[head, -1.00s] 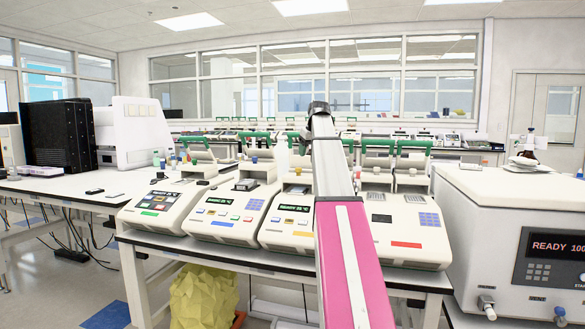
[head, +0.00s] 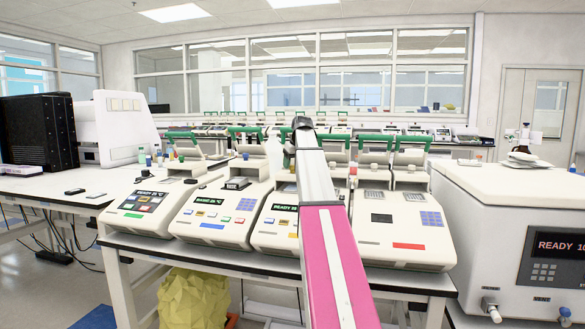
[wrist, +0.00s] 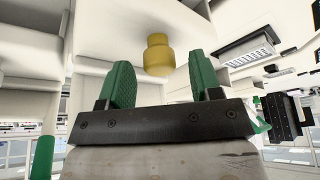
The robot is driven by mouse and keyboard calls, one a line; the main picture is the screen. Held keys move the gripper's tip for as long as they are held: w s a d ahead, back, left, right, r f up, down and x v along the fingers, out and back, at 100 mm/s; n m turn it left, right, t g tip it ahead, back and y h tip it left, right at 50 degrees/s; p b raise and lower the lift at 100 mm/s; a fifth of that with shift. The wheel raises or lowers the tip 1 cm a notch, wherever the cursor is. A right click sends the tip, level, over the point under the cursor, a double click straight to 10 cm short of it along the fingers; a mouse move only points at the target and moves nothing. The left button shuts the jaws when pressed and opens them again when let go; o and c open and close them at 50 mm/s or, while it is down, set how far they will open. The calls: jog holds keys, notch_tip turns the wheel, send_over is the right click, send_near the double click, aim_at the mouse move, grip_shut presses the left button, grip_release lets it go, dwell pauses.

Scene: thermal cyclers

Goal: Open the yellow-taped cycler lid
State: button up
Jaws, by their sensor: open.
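In the head view the yellow-taped cycler (head: 263,231) is the third from the left in a row of pale cyclers. It has a lit READY display, and my pink and silver arm covers its right side and much of its lid. In the wrist view my gripper (wrist: 160,80) is open, with two green fingers set apart. A yellow knob (wrist: 158,56) on a pale surface shows in the gap between the fingertips, with clear space on both sides. Whether it lies level with the fingertips in depth is hard to tell. My gripper's fingers are hidden in the head view.
A blue-taped cycler (head: 215,215) stands to the left and a red-taped one (head: 405,228) to the right, both close by. A large white bath with a READY display (head: 480,210) stands at the far right. A yellow bag (head: 193,297) is under the bench.

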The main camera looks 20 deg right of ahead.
jog(key=shift+x, duration=0.85)
grip_shut()
jog(key=w+d, duration=0.2)
jog(key=w, duration=0.1)
jog(key=w+d, duration=0.2)
jog(key=w, duration=0.1)
jog(key=w+d, duration=0.2)
jog(key=w, duration=0.1)
jog(key=shift+d, duration=0.1)
grip_release()
jog(key=shift+r, duration=0.1)
